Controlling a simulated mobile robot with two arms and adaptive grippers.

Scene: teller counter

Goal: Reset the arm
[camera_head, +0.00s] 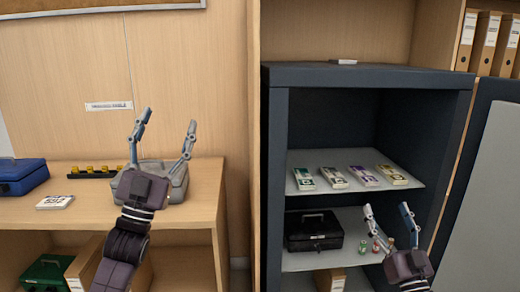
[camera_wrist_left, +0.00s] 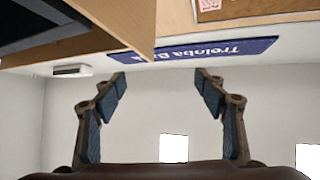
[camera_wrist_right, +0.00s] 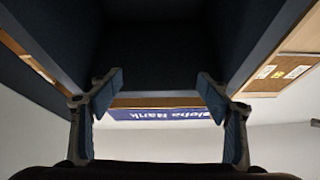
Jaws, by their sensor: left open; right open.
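My left gripper (camera_head: 165,135) is raised in front of the wooden shelf at the left, its two fingers spread wide with nothing between them. It hides part of a grey metal box behind it. In the left wrist view the left gripper (camera_wrist_left: 160,85) is open and empty, facing a pale wall and a blue sign. My right gripper (camera_head: 391,222) is open in front of the dark cabinet's lower shelf. In the right wrist view the right gripper (camera_wrist_right: 160,88) is open and empty, with dark cabinet surfaces beyond it.
The dark cabinet (camera_head: 365,76) holds several banknote bundles (camera_head: 362,176) on its upper shelf (camera_head: 410,168). A black cash box (camera_head: 314,232) and small rolls (camera_head: 363,247) are below. The wooden shelf (camera_head: 90,213) carries a blue case (camera_head: 20,175), the grey box (camera_head: 177,178) and a card stack (camera_head: 55,202).

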